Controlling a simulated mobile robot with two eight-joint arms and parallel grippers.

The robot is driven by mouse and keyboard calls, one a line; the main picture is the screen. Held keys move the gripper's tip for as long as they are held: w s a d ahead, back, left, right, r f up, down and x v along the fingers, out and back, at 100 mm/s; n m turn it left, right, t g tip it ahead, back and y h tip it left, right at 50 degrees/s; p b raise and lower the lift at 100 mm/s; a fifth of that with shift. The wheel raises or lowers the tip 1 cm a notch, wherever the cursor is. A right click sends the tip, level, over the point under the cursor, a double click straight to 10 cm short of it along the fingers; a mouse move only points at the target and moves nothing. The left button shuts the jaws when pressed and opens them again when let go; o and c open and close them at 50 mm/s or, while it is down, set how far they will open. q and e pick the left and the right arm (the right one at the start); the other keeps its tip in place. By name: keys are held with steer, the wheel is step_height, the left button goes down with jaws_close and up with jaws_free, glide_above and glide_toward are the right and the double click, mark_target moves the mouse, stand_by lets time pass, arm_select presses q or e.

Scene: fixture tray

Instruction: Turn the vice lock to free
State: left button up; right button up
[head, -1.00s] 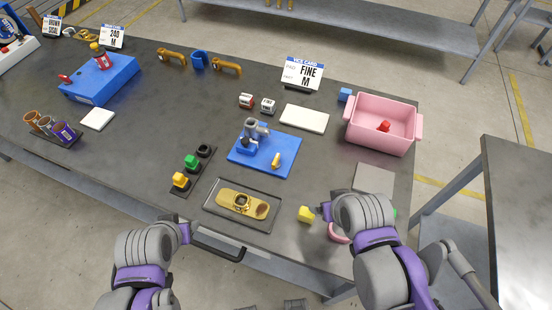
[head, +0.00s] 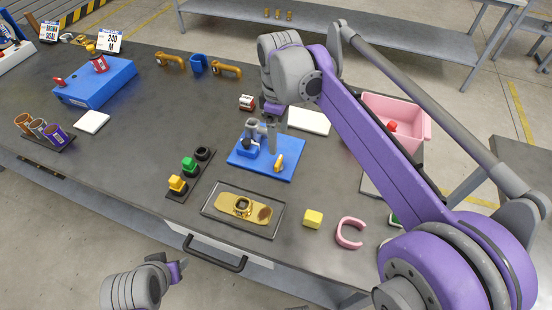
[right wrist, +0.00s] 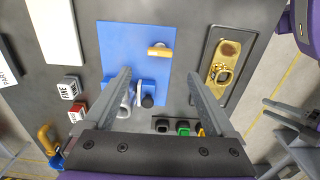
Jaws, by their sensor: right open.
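My right gripper (head: 274,122) is open and empty above the vice. In the right wrist view its fingers (right wrist: 158,76) are spread on either side of the vice, with the lever beyond their tips.
A tray (head: 215,213) with a brass part lies in front of the vice. Yellow, green and black pieces stand on a rack (head: 178,191) to its left. A yellow block (head: 313,219) and a pink ring (head: 342,233) are front right. A pink bin (head: 420,105) stands behind my right arm.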

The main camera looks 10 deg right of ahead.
mark_target(279, 161)
step_height(279, 161, down, 10)
steer(key=shift+b, duration=0.35)
steer(key=c, duration=1.4)
